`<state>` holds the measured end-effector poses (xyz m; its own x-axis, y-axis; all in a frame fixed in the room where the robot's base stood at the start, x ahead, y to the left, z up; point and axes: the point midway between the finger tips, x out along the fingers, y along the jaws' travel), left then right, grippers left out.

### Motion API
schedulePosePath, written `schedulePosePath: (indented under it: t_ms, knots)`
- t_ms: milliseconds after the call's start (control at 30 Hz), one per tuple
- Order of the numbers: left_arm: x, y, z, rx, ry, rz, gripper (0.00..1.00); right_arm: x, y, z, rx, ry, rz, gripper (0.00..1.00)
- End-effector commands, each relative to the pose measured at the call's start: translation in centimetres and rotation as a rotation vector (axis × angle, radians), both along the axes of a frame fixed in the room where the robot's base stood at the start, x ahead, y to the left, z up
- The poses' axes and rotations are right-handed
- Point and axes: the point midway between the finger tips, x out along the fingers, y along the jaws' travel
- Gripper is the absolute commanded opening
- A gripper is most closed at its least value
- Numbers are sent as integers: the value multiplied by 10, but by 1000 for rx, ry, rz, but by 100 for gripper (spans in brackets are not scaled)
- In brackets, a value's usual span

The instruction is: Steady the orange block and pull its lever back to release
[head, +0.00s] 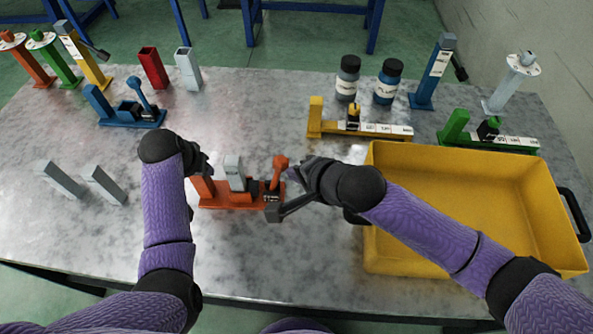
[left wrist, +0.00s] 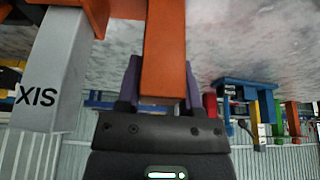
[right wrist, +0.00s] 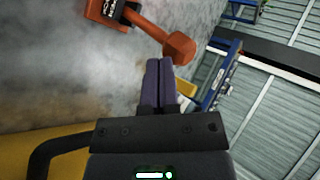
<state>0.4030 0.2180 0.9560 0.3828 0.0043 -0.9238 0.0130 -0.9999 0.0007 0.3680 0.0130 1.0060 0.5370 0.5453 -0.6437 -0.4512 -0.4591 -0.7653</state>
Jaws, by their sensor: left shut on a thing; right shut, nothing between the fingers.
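The orange block (head: 240,203) stands on the near middle of the table, with a grey piece (head: 235,172) upright in it. Its lever (head: 279,167) rises at the right end and has a thick knob. My left gripper (head: 204,172) is shut on the block's upright orange post, which shows between the fingers in the left wrist view (left wrist: 163,60). The grey piece, lettered "XIS", stands beside it there (left wrist: 45,75). My right gripper (head: 294,171) is shut and empty beside the lever knob. In the right wrist view the knob (right wrist: 179,47) lies just past the fingertips; I cannot tell whether they touch.
A yellow tray (head: 470,160) with black handles stands close under my right arm. Blue (head: 130,115), yellow (head: 360,130) and green (head: 490,140) fixtures stand farther back. Two grey pieces (head: 103,185) are at the left. Two bottles (head: 386,82) stand at the back.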

Motion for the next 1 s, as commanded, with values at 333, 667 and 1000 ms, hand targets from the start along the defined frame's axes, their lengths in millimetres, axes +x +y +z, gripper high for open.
schedulePosePath:
  t_ms: [333, 667, 1000]
  knots:
    - [0, -1, 0, -2, 0, -1, 0, -1, 20, 7, 7, 3, 1, 0]
    - [0, -1, 0, -1, 0, -1, 0, -1, 31, 10, 2, 0, 0, 0]
    - [0, -1, 0, -1, 1, -2, 0, 0, 22, 6, 1, 1, -2, 0]
